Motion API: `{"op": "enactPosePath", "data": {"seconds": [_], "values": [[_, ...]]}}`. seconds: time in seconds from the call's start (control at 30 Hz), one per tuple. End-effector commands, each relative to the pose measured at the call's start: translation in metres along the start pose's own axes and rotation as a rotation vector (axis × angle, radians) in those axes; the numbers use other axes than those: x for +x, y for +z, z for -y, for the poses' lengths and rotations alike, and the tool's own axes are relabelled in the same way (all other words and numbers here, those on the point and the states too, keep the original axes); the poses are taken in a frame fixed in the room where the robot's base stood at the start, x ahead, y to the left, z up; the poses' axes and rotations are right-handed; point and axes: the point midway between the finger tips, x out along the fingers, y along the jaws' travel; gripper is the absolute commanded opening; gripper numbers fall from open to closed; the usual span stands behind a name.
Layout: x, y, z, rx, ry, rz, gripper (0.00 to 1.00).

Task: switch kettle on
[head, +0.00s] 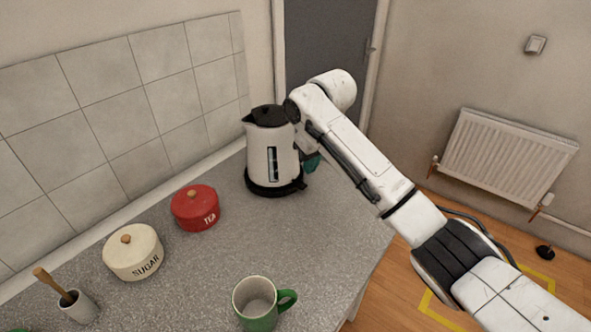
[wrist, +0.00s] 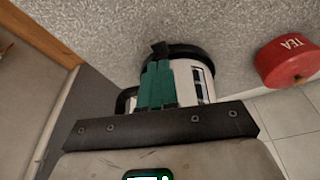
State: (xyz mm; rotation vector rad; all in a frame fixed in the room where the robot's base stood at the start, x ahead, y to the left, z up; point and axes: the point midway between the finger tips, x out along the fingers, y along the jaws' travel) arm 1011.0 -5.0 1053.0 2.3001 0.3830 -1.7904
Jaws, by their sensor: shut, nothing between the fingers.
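The white kettle (head: 268,160) with a black lid stands upright on its black base (head: 272,189) at the back of the grey worktop. It also shows in the wrist view (wrist: 205,85), partly hidden by my gripper. My gripper (wrist: 158,64) has its green fingers together, with nothing between them. The fingertips lie just short of a small black tab (wrist: 160,47) at the kettle's base, apparently the switch; whether they touch it I cannot tell. In the head view my arm hides the kettle's right side and most of my gripper (head: 312,162).
A red TEA tin (head: 195,208) and a cream SUGAR tin (head: 133,252) stand left of the kettle. A green mug (head: 258,304) is near the front, and a small pot (head: 77,307) at left. The worktop (head: 225,255) between mug and kettle is clear.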

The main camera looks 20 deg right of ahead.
Motion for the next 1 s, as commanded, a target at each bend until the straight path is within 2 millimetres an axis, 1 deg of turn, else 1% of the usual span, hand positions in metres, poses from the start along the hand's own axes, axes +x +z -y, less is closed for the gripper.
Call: {"op": "enactPosePath", "data": {"seconds": [0.43, 0.57, 0.77, 1.0], "values": [[0.0, 0.0, 0.0, -0.001, 0.0, 0.0, 0.0], [0.004, 0.0, 0.0, -0.001, 0.0, 0.0, 0.0], [0.017, 0.001, 0.0, -0.001, 0.0, -0.001, 0.0], [0.043, 0.002, 0.0, -0.002, 0.001, 0.0, 0.0]]}}
